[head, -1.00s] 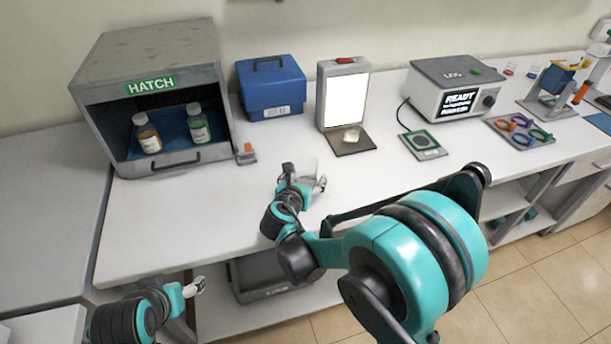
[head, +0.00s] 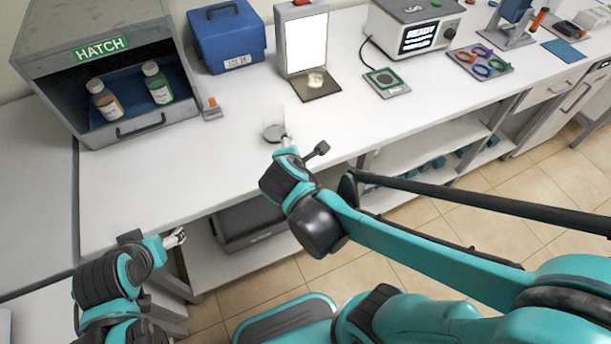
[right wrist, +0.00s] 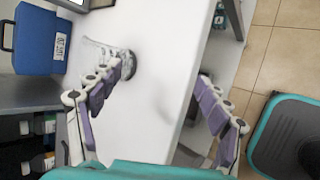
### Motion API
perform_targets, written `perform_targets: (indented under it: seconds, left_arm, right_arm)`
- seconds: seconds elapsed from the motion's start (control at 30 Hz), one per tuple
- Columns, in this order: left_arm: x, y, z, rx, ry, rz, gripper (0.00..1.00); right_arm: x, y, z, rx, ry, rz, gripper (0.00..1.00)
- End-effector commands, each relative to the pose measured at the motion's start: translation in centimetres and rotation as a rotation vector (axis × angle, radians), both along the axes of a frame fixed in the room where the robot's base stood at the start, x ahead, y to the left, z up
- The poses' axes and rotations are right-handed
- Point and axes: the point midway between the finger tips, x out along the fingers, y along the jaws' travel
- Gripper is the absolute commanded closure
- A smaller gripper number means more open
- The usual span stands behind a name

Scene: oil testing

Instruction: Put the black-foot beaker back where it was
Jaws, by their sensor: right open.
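The black-foot beaker (head: 274,131) is clear glass with a dark round foot. It stands upright on the white table's front part in the head view, and it shows in the right wrist view (right wrist: 97,49). My right gripper (head: 288,143) is just in front of the beaker in the head view. In the right wrist view its fingers (right wrist: 166,70) are spread wide with nothing between them. The left-hand finger overlaps the beaker's foot there; I cannot tell whether they touch. My left gripper (head: 177,238) hangs low at the left, in front of the table edge, its jaws too small to judge.
A second glass (head: 316,79) sits on the lit panel's dark base (head: 321,91). The hatch box (head: 95,47) holds two bottles. A blue case (head: 227,38), a green-edged pad (head: 387,83) and a READY device (head: 412,32) stand behind. The table (head: 210,165) around the beaker is clear.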

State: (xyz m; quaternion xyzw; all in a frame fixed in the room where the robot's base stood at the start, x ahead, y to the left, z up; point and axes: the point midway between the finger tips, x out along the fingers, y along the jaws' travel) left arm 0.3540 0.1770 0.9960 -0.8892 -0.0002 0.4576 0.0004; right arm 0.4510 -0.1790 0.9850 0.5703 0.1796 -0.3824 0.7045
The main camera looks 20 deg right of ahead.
Motion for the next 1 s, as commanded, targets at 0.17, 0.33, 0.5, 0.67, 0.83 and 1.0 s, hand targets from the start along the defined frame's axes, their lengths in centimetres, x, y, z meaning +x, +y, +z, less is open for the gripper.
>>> perform_targets:
  seconds: [0.17, 0.33, 0.5, 0.67, 0.83, 1.0]
  left_arm:
    - [0.0, 0.0, 0.0, 0.000, 0.000, 0.000, 0.28]
    - [0.0, 0.0, 0.0, 0.000, 0.000, 0.000, 0.28]
    - [0.0, 0.0, 0.0, 0.000, 0.000, 0.000, 0.28]
    - [0.0, 0.0, 0.0, 0.000, 0.000, 0.000, 0.28]
    - [0.0, 0.0, 0.0, 0.000, 0.000, 0.000, 0.28]
    - [0.0, 0.0, 0.0, 0.000, 0.000, 0.000, 0.28]
  right_arm:
    - [-5.7, -1.3, 0.1, 0.656, -0.105, -0.549, 0.23]
    - [-8.8, -0.5, 0.7, 1.064, -0.161, -0.928, 0.23]
    - [-9.7, 0.0, 1.0, 1.217, -0.177, -1.077, 0.23]
    - [-9.7, 0.0, 1.0, 1.226, -0.177, -1.086, 0.23]
    - [-9.7, 0.0, 1.0, 1.224, -0.177, -1.084, 0.23]
    - [-9.7, 0.0, 1.0, 1.223, -0.177, -1.083, 0.23]
